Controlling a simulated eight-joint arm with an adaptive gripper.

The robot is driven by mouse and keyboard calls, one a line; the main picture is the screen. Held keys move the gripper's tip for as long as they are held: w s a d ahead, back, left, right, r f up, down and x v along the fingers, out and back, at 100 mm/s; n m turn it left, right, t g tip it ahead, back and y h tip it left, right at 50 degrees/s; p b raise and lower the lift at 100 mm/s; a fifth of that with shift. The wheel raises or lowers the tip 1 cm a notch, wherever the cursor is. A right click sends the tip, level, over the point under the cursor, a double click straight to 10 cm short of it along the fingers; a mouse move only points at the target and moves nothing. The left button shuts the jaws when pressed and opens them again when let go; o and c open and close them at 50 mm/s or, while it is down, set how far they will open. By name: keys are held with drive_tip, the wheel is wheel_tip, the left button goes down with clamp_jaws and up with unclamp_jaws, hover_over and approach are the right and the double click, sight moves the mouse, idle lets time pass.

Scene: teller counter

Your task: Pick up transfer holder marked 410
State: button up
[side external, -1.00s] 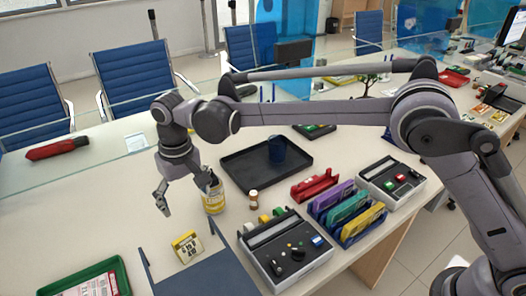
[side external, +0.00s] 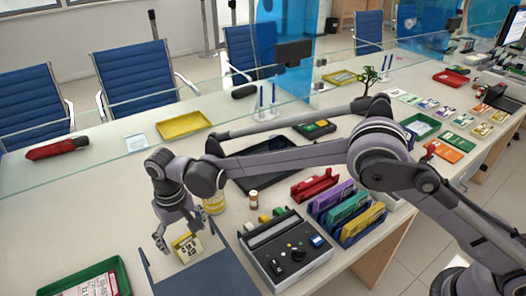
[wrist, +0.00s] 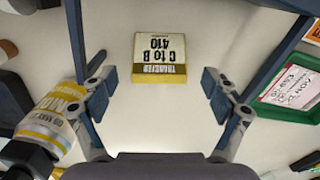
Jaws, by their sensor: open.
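The transfer holder marked 410 (wrist: 159,60) is a small white and yellow block reading "TRANSFER C to B 410", upside down in the wrist view. It stands on the counter, and in the side view the holder (side external: 187,247) is right by my gripper (side external: 180,246), partly covered by a finger. In the wrist view my gripper (wrist: 159,97) is open and empty. The holder lies ahead of the fingertips, centred between them. I cannot tell the exact height of the fingers above the counter.
A yellow-labelled can (side external: 214,202) stands close behind my gripper, and shows beside the left finger in the wrist view (wrist: 52,122). A dark blue panel (side external: 208,280) lies in front of the holder. A green tray (side external: 118,272) is at front left. A control box (side external: 275,268) stands right.

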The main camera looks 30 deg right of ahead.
sight(185, 241)
drive_tip(key=shift+f, duration=1.6)
drive_tip(key=c, duration=1.2)
drive_tip(key=shift+c, duration=0.2)
